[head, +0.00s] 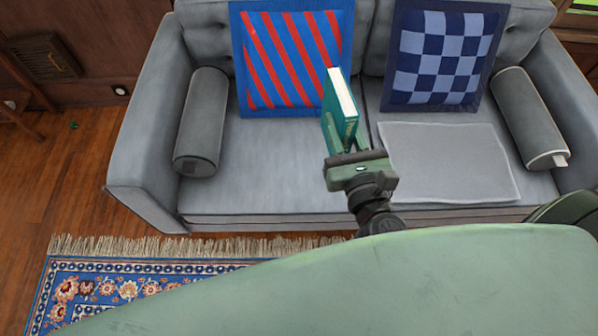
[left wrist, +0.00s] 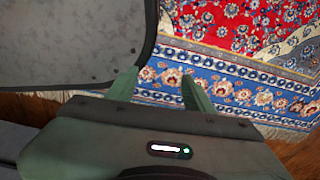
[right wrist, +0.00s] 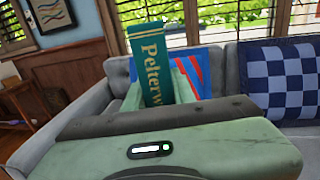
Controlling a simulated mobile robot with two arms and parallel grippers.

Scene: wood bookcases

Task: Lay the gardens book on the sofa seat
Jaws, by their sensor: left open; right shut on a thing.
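A teal-green book (head: 343,105) with pale page edges is held upright by my right gripper (head: 346,145), which is shut on it. The book is over the grey sofa seat (head: 270,155), near the middle; whether it touches the seat is hard to tell.
A red-and-blue striped cushion (head: 292,60) and a blue checkered cushion (head: 443,55) lean on the backrest. Grey bolsters lie at the left (head: 201,122) and right (head: 530,117) ends. A flat grey pad (head: 447,162) covers the right seat. The left seat front is clear.

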